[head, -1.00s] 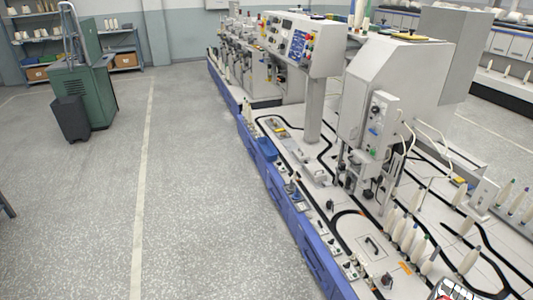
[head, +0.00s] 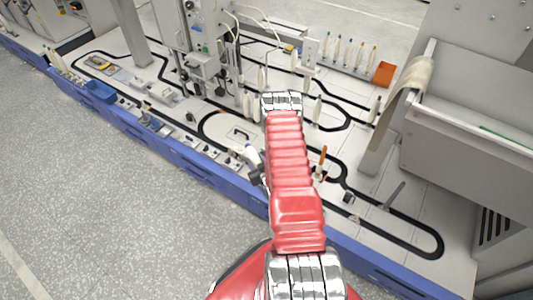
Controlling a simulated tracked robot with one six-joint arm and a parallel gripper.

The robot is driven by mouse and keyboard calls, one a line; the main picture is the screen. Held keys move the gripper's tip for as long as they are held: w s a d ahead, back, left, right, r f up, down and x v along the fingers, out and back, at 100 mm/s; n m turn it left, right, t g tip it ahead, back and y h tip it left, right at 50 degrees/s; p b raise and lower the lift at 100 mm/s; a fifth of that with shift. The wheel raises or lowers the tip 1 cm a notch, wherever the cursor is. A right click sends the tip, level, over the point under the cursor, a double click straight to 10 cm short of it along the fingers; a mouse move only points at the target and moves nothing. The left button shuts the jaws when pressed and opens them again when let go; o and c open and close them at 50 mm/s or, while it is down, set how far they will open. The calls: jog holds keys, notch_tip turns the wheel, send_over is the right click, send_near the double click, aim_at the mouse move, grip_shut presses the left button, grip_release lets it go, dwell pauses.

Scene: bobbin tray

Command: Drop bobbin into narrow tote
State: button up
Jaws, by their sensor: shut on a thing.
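My red arm reaches up the middle of the head view over the machine table. My gripper (head: 253,163) is a dark shape at the left edge of the arm, partly hidden by it. It is shut on a white bobbin (head: 249,154), held over the front part of the table. A blue open container (head: 101,92) sits at the table's front edge on the left, well apart from the gripper. I cannot tell whether it is the narrow tote.
Several bobbins on coloured pegs (head: 350,52) stand at the back, beside an orange box (head: 384,73). An upright machine head (head: 207,50) rises left of my arm. A grey machine housing (head: 468,140) blocks the right. The speckled floor (head: 90,190) is clear at left.

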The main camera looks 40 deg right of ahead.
jog(key=w+a+r+n+y, duration=0.1)
jog(key=w+a+r, duration=0.55)
jog(key=r, duration=0.25)
jog(key=w+a+r+n+y, duration=0.1)
jog(key=w+a+r, duration=0.4)
jog(key=a+r, duration=0.4)
jog(key=a+r+n+t+y, duration=0.1)
jog(key=a+r+n+y, duration=0.1)
jog(key=a+r, duration=1.5)
jog(key=shift+s+a+r+y, duration=0.15)
jog(key=shift+s+a+y, duration=0.3)
jog(key=shift+a, duration=0.35)
